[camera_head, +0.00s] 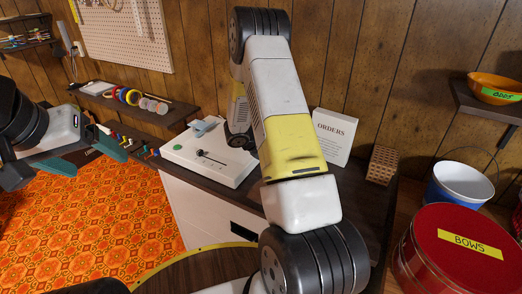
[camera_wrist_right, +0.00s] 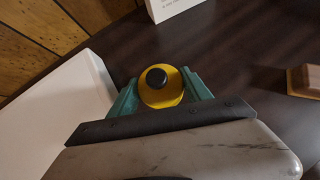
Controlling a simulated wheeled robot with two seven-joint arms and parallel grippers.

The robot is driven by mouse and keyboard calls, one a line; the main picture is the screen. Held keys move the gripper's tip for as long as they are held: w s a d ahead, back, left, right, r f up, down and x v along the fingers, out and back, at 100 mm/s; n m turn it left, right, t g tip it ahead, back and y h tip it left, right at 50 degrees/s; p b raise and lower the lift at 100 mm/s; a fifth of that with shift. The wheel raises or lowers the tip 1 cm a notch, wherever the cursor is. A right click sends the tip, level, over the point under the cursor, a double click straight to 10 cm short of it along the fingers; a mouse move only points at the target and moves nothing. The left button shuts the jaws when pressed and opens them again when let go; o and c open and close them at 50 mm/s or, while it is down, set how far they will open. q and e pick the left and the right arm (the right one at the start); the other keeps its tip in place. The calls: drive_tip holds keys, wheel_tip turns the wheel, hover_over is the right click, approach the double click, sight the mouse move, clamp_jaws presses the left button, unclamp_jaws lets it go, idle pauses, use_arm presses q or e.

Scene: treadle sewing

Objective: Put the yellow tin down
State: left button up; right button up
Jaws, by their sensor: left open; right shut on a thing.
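The yellow tin (camera_wrist_right: 160,95), round with a black knob on top, sits between the green fingers of my right gripper (camera_wrist_right: 160,86) in the right wrist view. The gripper is shut on it. Dark tabletop (camera_wrist_right: 240,65) lies below and beyond; I cannot tell whether the tin touches it. In the head view, my right arm hides this gripper and the tin. My left gripper (camera_head: 96,162) is open and empty at the left, above the orange patterned floor.
A white box-like unit (camera_head: 190,159) stands left of the tin, also in the wrist view (camera_wrist_right: 50,115). An ORDERS card (camera_head: 335,136), a wooden block with holes (camera_head: 382,165), a blue-and-white bucket (camera_head: 460,183) and a red BOWS tin (camera_head: 425,258) stand to the right.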

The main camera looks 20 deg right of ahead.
drive_tip(key=shift+w+d+f, duration=0.25)
drive_tip(key=shift+w+d, duration=0.1)
drive_tip(key=shift+w, duration=0.15)
drive_tip(key=shift+f, duration=1.55)
drive_tip(key=o, duration=1.5)
drive_tip(key=shift+f, duration=0.15)
